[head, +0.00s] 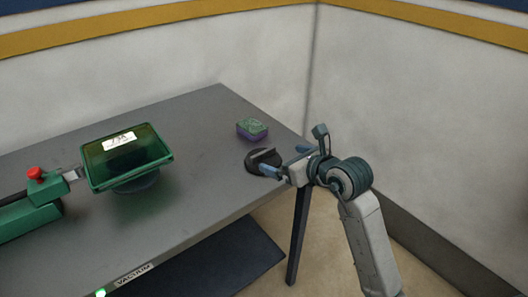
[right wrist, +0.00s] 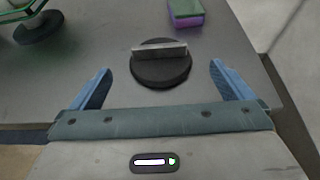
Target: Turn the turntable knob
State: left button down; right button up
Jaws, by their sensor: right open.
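The turntable knob is a dark round disc with a raised bar across its top. It sits near the right end of the grey table in the head view (head: 261,160). In the right wrist view the knob (right wrist: 160,70) lies just ahead of my fingers, its light grey bar running roughly left to right. My right gripper (head: 288,160) is at the table's right edge, beside the knob. In the right wrist view its blue fingers (right wrist: 160,85) are spread, with a finger to each side of the knob's near part and nothing held. My left gripper is not in view.
A green-and-purple sponge-like block (head: 252,129) lies behind the knob. A green tray-like dish with a label (head: 127,155) stands on a round base at left. A green device with a red knob (head: 36,175) is farther left. The grey table (head: 205,190) is clear between dish and knob.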

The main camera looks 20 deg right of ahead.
aim_at(265, 153)
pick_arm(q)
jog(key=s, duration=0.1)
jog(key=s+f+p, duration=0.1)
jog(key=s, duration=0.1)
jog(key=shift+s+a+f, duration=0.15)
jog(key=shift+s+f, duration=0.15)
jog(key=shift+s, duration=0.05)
pick_arm(e)
jog(key=x, duration=1)
jog(key=shift+a, duration=0.1)
jog(key=c, duration=0.9)
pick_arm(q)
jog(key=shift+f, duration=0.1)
pick_arm(e)
jog(key=shift+c, duration=0.2)
